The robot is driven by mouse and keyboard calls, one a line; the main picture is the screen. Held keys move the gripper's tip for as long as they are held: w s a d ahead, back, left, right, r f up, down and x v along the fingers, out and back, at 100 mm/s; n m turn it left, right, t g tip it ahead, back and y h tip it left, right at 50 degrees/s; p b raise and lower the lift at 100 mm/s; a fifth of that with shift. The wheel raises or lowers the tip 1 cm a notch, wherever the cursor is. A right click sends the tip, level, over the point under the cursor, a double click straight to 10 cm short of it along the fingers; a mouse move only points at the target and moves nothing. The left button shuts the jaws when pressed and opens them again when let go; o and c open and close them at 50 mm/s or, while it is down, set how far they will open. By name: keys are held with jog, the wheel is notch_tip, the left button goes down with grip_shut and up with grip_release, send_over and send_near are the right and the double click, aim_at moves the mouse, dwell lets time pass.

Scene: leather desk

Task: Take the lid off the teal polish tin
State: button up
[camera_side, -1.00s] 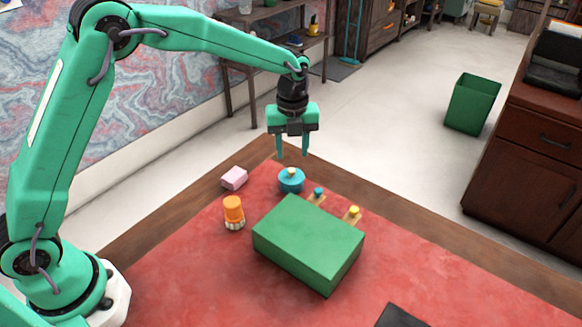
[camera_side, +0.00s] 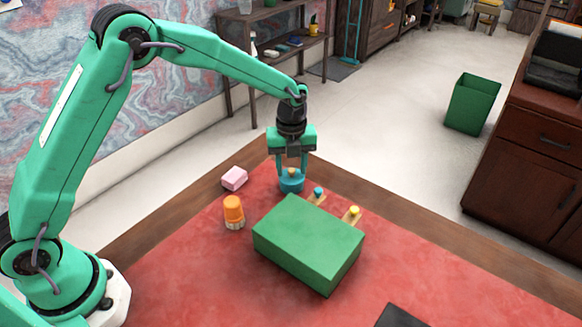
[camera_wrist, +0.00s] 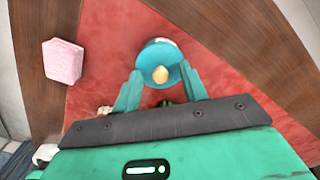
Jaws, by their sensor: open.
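The teal polish tin (camera_side: 291,186) stands upright on the red leather near the far corner of the desk. Its teal lid, with a pale yellow knob, is on top; in the wrist view the lid (camera_wrist: 151,54) and knob (camera_wrist: 160,75) show from above. My gripper (camera_side: 291,172) is lowered over the tin, fingers pointing down. Its fingers are open, one on each side of the knob, and in the wrist view the gripper (camera_wrist: 160,84) has a gap on both sides of the knob. Whether the fingertips touch the lid I cannot tell.
A pink block (camera_side: 234,178) lies left of the tin, also in the wrist view (camera_wrist: 62,61). An orange-topped container (camera_side: 234,211) stands nearer. A large green box (camera_side: 308,244) lies in front, with small teal-knobbed (camera_side: 318,192) and yellow-knobbed (camera_side: 354,212) pieces behind it.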

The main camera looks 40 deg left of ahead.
aim_at(292, 170)
dwell(0.3)
grip_shut()
jog(key=shift+r, duration=0.15)
jog(key=shift+r, duration=0.5)
jog(key=r, duration=0.3)
jog(key=shift+s+d+r, duration=0.1)
jog(key=shift+d, duration=0.1)
jog(key=s+d+r, duration=0.6)
jog(key=s+d, duration=0.1)
jog(key=d, duration=0.1)
jog(key=shift+s+r, duration=0.25)
jog(key=shift+s, duration=0.15)
jog(key=shift+d, duration=0.1)
